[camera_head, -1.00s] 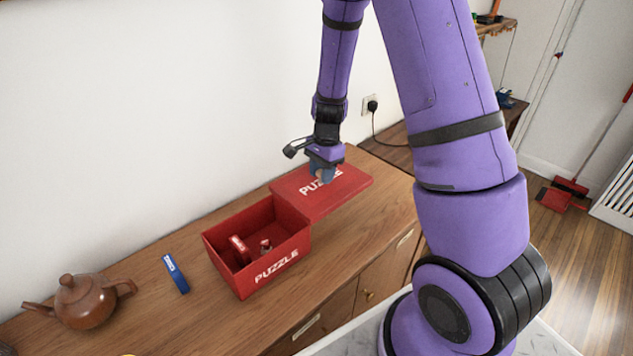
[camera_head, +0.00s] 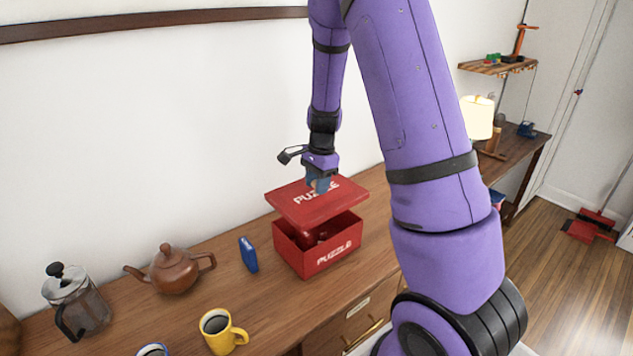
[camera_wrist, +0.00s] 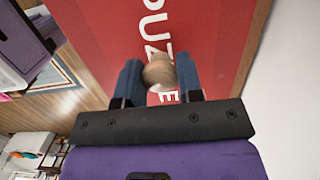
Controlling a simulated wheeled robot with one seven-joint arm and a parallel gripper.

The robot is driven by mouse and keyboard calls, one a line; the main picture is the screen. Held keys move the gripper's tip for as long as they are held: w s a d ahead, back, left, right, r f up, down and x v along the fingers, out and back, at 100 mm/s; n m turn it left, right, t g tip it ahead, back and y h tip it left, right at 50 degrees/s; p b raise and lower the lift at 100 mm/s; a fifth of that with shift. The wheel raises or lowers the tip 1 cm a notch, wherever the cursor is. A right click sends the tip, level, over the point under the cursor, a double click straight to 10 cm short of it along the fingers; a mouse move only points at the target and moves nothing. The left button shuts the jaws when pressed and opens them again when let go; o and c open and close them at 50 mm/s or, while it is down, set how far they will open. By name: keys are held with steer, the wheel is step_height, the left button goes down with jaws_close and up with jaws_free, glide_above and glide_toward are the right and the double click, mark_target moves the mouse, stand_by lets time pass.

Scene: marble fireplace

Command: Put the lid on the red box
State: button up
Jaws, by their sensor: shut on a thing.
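The red box (camera_head: 333,258) marked PUZZLE stands open on the wooden cabinet top, with red items partly visible inside. The red lid (camera_head: 290,204), also marked PUZZLE, is held above the box, slightly tilted and covering much of its opening from this view. A gap shows between lid and box at the front right. My gripper (camera_head: 318,186) is shut on the lid's round knob. In the wrist view, my gripper's blue fingers (camera_wrist: 160,80) close around the pale wooden knob (camera_wrist: 159,71), and the red lid (camera_wrist: 205,35) fills the middle.
A brown teapot (camera_head: 172,269), a French press (camera_head: 76,302) and a yellow mug (camera_head: 221,331) are further left. The white wall is close behind. Wooden top (camera_head: 285,300) in front of the box is clear.

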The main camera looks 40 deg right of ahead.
steer(key=shift+f, duration=3.5)
steer(key=shift+f, duration=0.95)
steer(key=o, duration=1)
steer(key=shift+o, duration=0.2)
steer(key=shift+r, duration=0.15)
steer(key=shift+r, duration=3.35)
jaws_close()
